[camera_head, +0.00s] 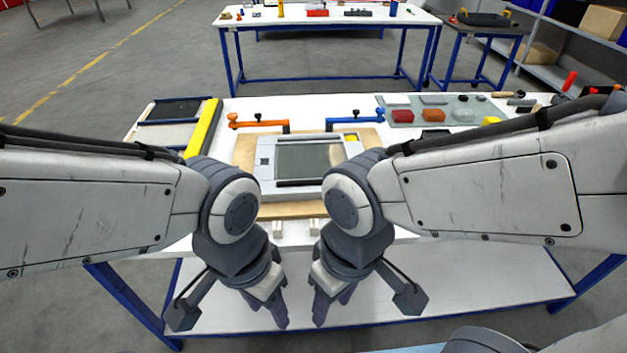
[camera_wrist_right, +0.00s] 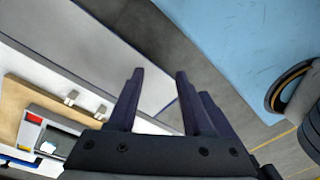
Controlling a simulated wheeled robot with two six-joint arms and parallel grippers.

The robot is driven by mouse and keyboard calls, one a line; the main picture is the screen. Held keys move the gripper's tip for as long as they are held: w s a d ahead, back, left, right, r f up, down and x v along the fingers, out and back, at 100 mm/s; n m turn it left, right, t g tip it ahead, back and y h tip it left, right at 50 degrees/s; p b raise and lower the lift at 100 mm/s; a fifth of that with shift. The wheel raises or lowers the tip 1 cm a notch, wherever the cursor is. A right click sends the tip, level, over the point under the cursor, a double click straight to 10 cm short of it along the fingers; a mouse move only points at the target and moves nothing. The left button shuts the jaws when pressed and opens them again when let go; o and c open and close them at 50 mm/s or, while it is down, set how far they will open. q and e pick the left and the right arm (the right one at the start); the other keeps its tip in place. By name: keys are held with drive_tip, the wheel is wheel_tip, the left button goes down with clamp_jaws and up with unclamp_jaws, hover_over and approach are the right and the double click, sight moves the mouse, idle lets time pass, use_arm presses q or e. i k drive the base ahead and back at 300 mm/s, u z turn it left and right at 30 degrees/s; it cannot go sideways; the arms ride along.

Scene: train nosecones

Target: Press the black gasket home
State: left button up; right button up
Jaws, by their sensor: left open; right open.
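A pale grey panel (camera_head: 353,148) with a dark window (camera_head: 300,158) lies on a wooden board on the white table. A black strip (camera_head: 296,183), possibly the gasket, runs along the window's near edge; I cannot tell how deep it sits. The panel's right part is partly hidden by my right arm. My left gripper (camera_head: 266,308) is open and empty, pointing down in front of the table's near edge. My right gripper (camera_head: 332,305) is beside it, also open and empty. In the right wrist view its fingers (camera_wrist_right: 160,98) are apart with nothing between them.
An orange clamp (camera_head: 258,123) and a blue clamp (camera_head: 355,122) stand behind the panel. A yellow bar (camera_head: 204,128) and a dark-faced tray (camera_head: 172,111) lie at left. A grey mat (camera_head: 402,124) with coloured blocks is at right. A lower shelf (camera_head: 450,285) lies below.

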sight(317, 182)
drive_tip(key=k, duration=1.25)
drive_tip(key=z, duration=0.4)
drive_tip(key=i, duration=0.9)
drive_tip(key=u, duration=0.45)
drive_tip(key=i, duration=0.8)
drive_tip(key=u, duration=0.5)
